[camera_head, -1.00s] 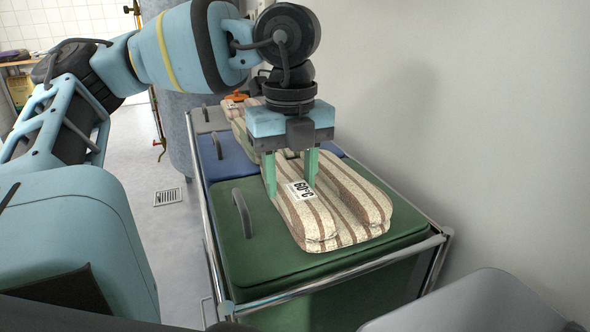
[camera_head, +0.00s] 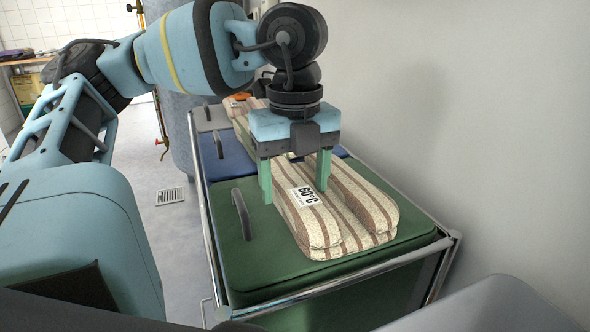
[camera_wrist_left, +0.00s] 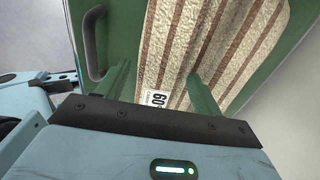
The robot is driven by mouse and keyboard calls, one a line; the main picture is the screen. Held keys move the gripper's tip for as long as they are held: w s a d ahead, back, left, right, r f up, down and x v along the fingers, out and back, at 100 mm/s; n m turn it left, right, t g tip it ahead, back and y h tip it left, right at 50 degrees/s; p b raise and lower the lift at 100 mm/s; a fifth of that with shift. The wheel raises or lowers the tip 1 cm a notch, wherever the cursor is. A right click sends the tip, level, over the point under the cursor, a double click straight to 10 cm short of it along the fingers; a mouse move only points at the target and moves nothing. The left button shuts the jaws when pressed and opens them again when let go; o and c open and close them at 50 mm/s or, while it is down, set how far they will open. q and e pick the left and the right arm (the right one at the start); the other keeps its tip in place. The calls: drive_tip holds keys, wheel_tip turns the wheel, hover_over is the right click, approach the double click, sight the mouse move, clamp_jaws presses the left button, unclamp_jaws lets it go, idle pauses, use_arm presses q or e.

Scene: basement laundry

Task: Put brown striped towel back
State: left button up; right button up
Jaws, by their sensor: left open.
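The brown striped towel (camera_head: 345,225) lies folded on the green lid (camera_head: 262,268) of the nearest bin, with a white "60°C" label (camera_head: 306,196) on its left fold. My left gripper (camera_head: 295,192) is open, its green fingers pointing down on either side of the towel's left fold. In the left wrist view the towel (camera_wrist_left: 215,45) runs away from the gripper, with the label (camera_wrist_left: 155,98) between the two fingers (camera_wrist_left: 160,85). I cannot tell whether the fingers touch the towel. My right gripper is not in view.
A blue lid (camera_head: 225,166) and a grey lid (camera_head: 210,120) lie behind the green one, with more striped towels (camera_head: 245,108) there. A metal rail (camera_head: 345,280) edges the cart. The green lid's handle (camera_head: 241,215) stands left of the towel. A wall is on the right.

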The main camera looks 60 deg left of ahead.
use_arm(q)
drive_tip(key=shift+r, duration=0.3)
wheel_tip(320, 180, up, 6)
drive_tip(key=shift+r+p, duration=0.1)
drive_tip(key=shift+p, duration=1.15)
drive_tip(key=shift+r, duration=0.45)
